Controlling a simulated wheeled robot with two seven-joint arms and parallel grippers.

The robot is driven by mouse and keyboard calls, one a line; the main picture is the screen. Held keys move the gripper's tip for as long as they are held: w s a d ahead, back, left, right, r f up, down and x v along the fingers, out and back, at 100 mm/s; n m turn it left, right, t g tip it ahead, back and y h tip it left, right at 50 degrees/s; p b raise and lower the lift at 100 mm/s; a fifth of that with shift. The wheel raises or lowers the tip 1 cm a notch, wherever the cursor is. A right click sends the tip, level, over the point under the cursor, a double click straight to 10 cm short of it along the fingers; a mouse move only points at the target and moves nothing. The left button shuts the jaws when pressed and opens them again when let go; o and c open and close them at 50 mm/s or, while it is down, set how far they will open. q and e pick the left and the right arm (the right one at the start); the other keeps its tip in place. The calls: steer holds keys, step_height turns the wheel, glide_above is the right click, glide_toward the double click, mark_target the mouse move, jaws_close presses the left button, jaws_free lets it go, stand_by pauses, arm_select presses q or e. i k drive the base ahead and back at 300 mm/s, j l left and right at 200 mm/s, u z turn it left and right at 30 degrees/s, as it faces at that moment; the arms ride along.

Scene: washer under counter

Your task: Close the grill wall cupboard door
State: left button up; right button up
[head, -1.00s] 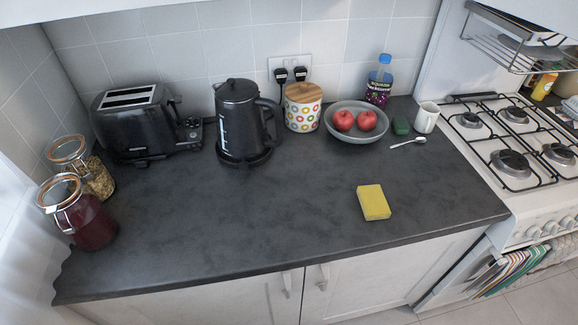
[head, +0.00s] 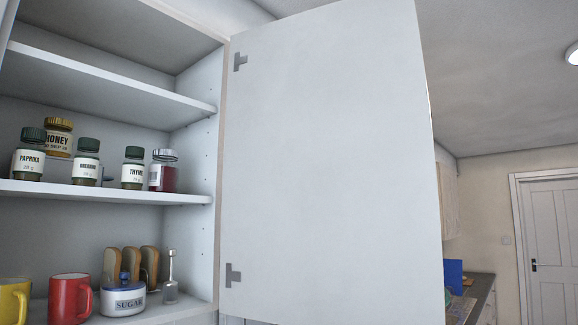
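The wall cupboard door (head: 330,165) stands wide open in the head view. It is a plain white panel filling the middle of the picture, with two grey hinges along its left edge, and its inner face is toward me. The open cupboard (head: 110,88) is on the left, with its shelves showing. No grill is visible, and the door's outer face and any handle are hidden. Neither of my grippers is in view.
Spice jars (head: 88,160) stand on the middle shelf. A red mug (head: 70,298), a yellow mug (head: 14,300), a sugar pot (head: 123,298) and a toast rack (head: 130,265) stand below. A room door (head: 555,245) and a counter (head: 478,300) are at the right.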

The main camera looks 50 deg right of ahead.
mark_target(331, 210)
steer(key=l+u, duration=0.4)
steer(key=k+l+u, duration=0.1)
steer(key=l+u, duration=0.3)
steer(key=k+l, duration=0.1)
steer(key=l, duration=0.35)
steer(key=k+l+u, duration=0.1)
steer(key=l, duration=0.3)
steer(key=k+l, duration=0.15)
steer(key=l, duration=0.3)
steer(key=k+l, duration=0.1)
steer(key=l, duration=0.35)
steer(key=k+l+u, duration=0.1)
steer(key=l, duration=0.3)
steer(key=k+l, duration=0.15)
steer(key=l, duration=0.25)
steer(key=k+l+u, duration=0.1)
steer(key=l, duration=0.35)
steer(key=k, duration=0.05)
